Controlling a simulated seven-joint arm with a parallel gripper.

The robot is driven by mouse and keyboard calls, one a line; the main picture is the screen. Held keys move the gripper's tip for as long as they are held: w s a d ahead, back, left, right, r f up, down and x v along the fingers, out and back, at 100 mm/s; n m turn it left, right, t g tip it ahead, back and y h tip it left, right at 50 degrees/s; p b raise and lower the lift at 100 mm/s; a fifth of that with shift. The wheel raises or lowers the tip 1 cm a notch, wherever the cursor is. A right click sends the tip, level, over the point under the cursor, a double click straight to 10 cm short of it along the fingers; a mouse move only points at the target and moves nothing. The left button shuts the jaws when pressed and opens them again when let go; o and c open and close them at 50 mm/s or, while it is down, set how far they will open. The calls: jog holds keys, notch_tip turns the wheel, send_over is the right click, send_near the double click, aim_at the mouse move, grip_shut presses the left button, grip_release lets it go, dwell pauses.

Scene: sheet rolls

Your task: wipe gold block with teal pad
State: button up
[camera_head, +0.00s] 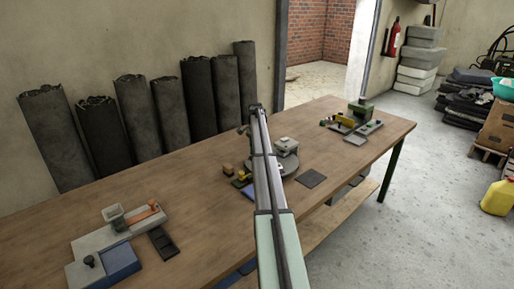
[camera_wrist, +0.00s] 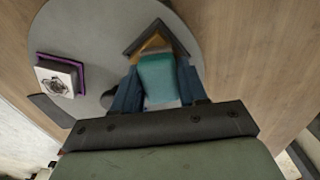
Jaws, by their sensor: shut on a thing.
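In the wrist view my gripper (camera_wrist: 160,72) has its two blue fingers on either side of the teal pad (camera_wrist: 158,84), shut on it. The gold block (camera_wrist: 152,44) shows just beyond the pad's far edge, partly hidden by it. The block sits inside a dark V-shaped corner piece (camera_wrist: 178,35) on a round grey plate (camera_wrist: 95,30). I cannot tell whether pad and block touch. In the head view the arm hides the gripper and pad; the grey plate (camera_head: 292,170) shows beside the arm.
A pale block with a dark pattern (camera_wrist: 57,80) on a purple base stands on the plate's left. On the wooden table (camera_head: 190,190), a grey and blue fixture (camera_head: 105,245) is front left. Another green and yellow fixture (camera_head: 352,118) is back right. A dark flat square (camera_head: 311,178) lies nearby.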

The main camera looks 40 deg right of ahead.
jog(key=s+a, duration=0.1)
jog(key=a, duration=0.2)
jog(key=shift+s, duration=0.4)
notch_tip(320, 180, up, 8)
dwell(0.3)
dwell(0.4)
